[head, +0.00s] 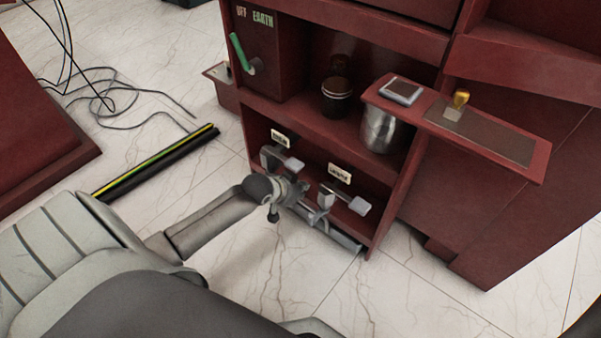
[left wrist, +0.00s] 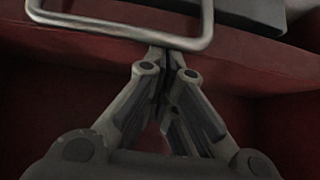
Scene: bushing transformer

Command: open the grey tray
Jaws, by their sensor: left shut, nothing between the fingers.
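My left gripper (head: 300,190) is at the front of the lower opening of the dark red cabinet, between two grey levers with flat pads. In the left wrist view its fingers (left wrist: 167,58) are together and empty, with the tips just below a grey metal loop (left wrist: 125,35). I cannot tell whether they touch the loop. A long grey piece (head: 338,236) along the cabinet's lower front edge may be the front of the grey tray, partly hidden by my gripper. A grey block (left wrist: 250,12) shows at the top right of the wrist view. My right gripper is not in view.
The left lever pad (head: 293,165) and right lever pad (head: 359,206) are close to my gripper. Above are a dark jar (head: 337,97), a metal cup (head: 379,131) and a projecting red shelf (head: 540,160). A striped black bar (head: 155,160) and cables lie on the floor left.

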